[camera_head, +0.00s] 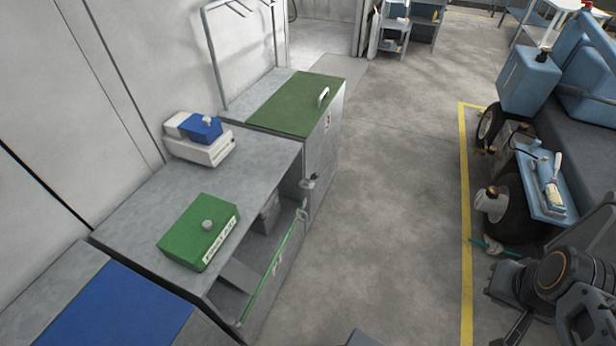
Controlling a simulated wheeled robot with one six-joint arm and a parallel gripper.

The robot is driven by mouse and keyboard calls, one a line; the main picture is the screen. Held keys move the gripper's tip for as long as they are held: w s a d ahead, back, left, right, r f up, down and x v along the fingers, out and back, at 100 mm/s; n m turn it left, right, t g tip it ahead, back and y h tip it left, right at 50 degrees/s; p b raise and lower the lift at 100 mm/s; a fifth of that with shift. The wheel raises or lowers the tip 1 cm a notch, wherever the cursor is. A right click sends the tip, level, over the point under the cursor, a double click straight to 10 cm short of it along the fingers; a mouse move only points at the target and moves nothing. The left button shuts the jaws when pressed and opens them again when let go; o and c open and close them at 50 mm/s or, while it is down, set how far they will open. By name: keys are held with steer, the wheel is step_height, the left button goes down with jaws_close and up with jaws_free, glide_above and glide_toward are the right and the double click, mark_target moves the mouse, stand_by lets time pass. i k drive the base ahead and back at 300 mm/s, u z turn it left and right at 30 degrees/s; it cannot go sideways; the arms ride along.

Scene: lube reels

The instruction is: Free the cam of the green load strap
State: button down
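A green strap (272,272) runs slantwise across the open front of the grey bench on the left, from the bottom front up to the bench's right corner. At its upper end is a small grey metal fitting (308,184), which may be the cam; a ring hangs just below it. Whether the fitting is shut or loose is too small to tell. My dark arm is folded at the bottom right, well apart from the strap. My gripper (588,312) seems to be at its end, partly cut off by the picture edge; its fingers are not clear.
A green labelled box (192,226) and a white-and-blue device (203,143) stand on the bench top. A green-lidded cabinet (298,104) adjoins it behind. A blue cart (528,75) with reels stands at right behind a yellow floor line (464,210). The floor between is clear.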

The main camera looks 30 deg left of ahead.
mark_target(314, 175)
steer(key=u, duration=0.95)
steer(key=i, duration=0.95)
steer(key=u, duration=1)
